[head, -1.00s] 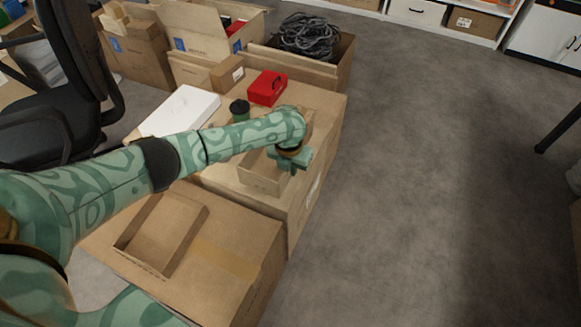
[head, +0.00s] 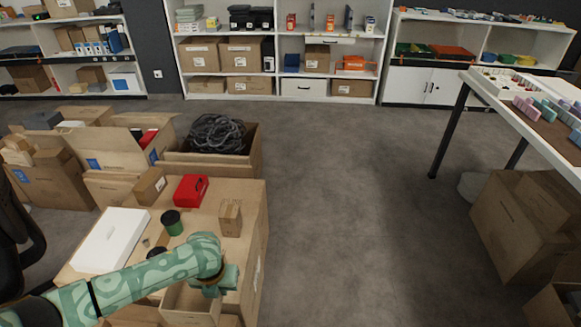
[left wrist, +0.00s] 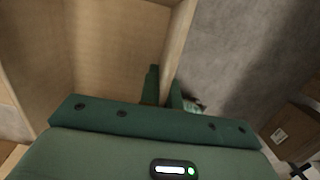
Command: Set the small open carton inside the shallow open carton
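The small open carton (head: 188,304) is a tan box without a lid, low in the head view at the near end of a large carton's top. My left gripper (head: 213,290) is at its right wall. In the left wrist view, the small open carton (left wrist: 115,45) fills the upper left, and the fingers of my left gripper (left wrist: 164,92) pinch its wall, one inside and one outside. Whether the carton is lifted I cannot tell. The shallow open carton is not in the head view now. My right gripper is not in view.
The large carton's top (head: 205,245) also bears a red case (head: 191,190), a green cup with a black lid (head: 172,223), a small brown box (head: 230,218) and a white flat box (head: 110,240). A carton of black cable (head: 222,134) stands behind. Open floor lies right.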

